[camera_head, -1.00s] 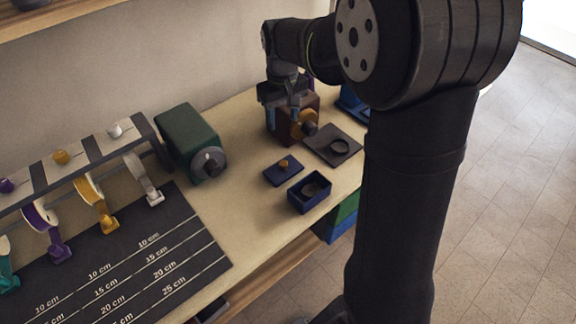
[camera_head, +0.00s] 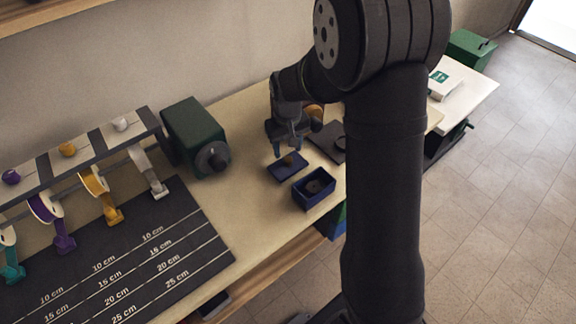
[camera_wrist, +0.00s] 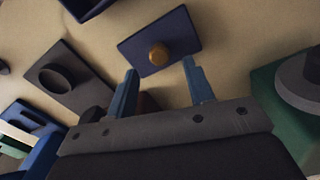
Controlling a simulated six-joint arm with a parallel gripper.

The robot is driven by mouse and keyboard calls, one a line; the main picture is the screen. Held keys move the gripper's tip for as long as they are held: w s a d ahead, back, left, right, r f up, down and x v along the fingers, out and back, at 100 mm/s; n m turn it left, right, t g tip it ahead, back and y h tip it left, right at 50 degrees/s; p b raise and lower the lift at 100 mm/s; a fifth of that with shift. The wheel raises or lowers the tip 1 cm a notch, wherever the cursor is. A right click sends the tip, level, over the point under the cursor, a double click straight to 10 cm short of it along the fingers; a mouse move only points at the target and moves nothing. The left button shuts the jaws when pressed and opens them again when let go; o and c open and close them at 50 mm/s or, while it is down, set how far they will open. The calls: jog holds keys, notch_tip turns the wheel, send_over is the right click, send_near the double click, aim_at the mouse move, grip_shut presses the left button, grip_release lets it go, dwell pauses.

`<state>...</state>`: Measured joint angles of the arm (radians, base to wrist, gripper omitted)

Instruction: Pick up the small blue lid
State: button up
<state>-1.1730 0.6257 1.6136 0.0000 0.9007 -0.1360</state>
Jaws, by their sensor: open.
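The small blue lid (camera_head: 287,167) lies flat on the table, a dark blue rectangle with a round knob in its middle. In the wrist view the lid (camera_wrist: 179,34) shows its orange-brown knob just beyond the fingertips. My gripper (camera_head: 289,150) is open and empty, right above the back edge of the lid. In the wrist view its two blue fingers (camera_wrist: 159,68) stand apart, with the lid's near edge ahead of the gap between them. I cannot tell the exact height above the lid.
A green machine (camera_head: 196,137) and a dark measuring mat (camera_head: 150,262) are to the left.

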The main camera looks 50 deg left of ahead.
aim_at(288, 158)
notch_tip(288, 158, down, 4)
jog(key=shift+d+f, duration=0.1)
jog(key=shift+f, duration=0.1)
grip_shut()
